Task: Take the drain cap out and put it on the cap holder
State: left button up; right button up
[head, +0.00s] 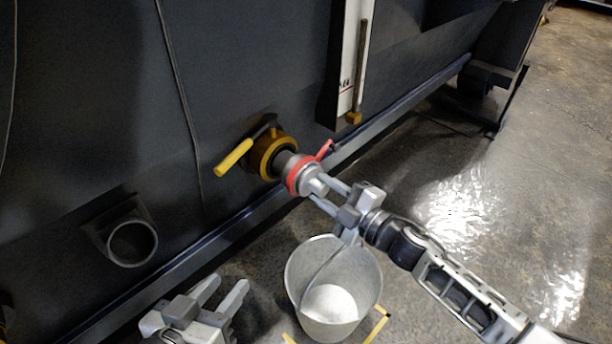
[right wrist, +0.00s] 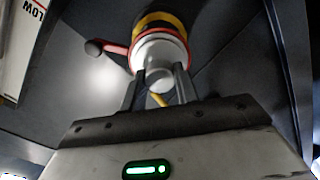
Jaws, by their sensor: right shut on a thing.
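The drain cap (head: 313,180) is a grey metal piece at the end of the drain outlet, beside a red ring with a red lever. It also shows in the right wrist view (right wrist: 160,52) as a pale round part. My right gripper (head: 318,192) is shut on the cap, its two fingers on either side of it. The cap sits at the pipe end; I cannot tell how firmly it is seated. The cap holder appears to be the dark round ring (head: 133,243) on the wall at the left, and it looks empty. My left gripper (head: 222,290) is open and empty at the bottom.
A yellow valve handle (head: 234,157) sticks out left of the outlet. A metal bucket (head: 300,262) stands on the floor below my right gripper, within yellow floor marks. A white gauge panel (head: 349,60) is on the dark wall above. The floor at the right is clear.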

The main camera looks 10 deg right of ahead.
jog(key=shift+s+d, duration=0.2)
jog(key=shift+s, duration=0.05)
dwell(0.4)
jog(key=p+v, duration=0.1)
jog(key=v, duration=0.5)
jog(key=shift+s+d+p, duration=0.2)
jog(key=shift+s+p, duration=0.05)
jog(key=shift+p, duration=0.15)
dwell(0.8)
jog(key=shift+r, duration=0.1)
dwell(1.4)
